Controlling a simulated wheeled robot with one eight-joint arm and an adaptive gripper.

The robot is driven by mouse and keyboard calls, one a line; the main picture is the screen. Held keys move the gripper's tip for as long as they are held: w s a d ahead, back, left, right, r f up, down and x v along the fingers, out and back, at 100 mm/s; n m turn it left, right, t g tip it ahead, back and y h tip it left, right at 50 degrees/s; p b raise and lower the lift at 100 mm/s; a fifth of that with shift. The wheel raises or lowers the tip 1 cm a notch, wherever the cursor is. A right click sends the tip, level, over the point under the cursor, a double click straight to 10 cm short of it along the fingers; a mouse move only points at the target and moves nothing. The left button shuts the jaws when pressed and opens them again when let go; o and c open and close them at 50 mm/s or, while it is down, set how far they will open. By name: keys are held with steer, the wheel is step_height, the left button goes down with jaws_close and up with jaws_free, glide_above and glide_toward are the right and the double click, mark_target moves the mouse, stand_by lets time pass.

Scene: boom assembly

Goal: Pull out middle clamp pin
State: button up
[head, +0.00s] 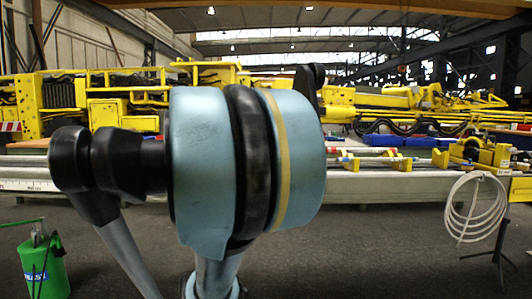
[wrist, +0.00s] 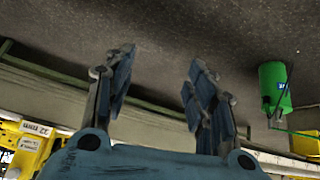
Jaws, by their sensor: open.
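My gripper (wrist: 160,72) shows in the wrist view with its two blue-grey fingers spread apart and nothing between them. I cannot make out the middle clamp pin in either view. My own arm fills the centre of the head view and hides part of the bench.
The long grey bench (head: 410,188) runs across the hall, with yellow boom machinery (head: 105,105) behind it. A green canister (head: 43,265) stands at lower left; it also shows in the wrist view (wrist: 274,88). A coiled pale hose (head: 476,210) hangs on a stand at right. Dark floor lies open in front.

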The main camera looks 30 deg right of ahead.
steer(key=w+d+r+m+t+h, duration=0.25)
steer(key=w+d+r, duration=0.35)
steer(key=w+d, duration=0.45)
steer(key=w+d+r+t+h, duration=0.2)
steer(key=d+r+t, duration=0.1)
steer(key=d, duration=0.5)
steer(key=w+d+r+t+h, duration=0.15)
steer(key=d+r+t, duration=0.25)
steer(key=d, duration=0.5)
steer(key=w+d+r+t+h, duration=0.1)
steer(key=d+r+t+h, duration=0.2)
steer(key=d, duration=0.5)
steer(key=shift+m, duration=0.25)
steer(key=x, duration=1.7)
steer(key=shift+w+r, duration=0.1)
steer(key=shift+r, duration=0.1)
jaws_close()
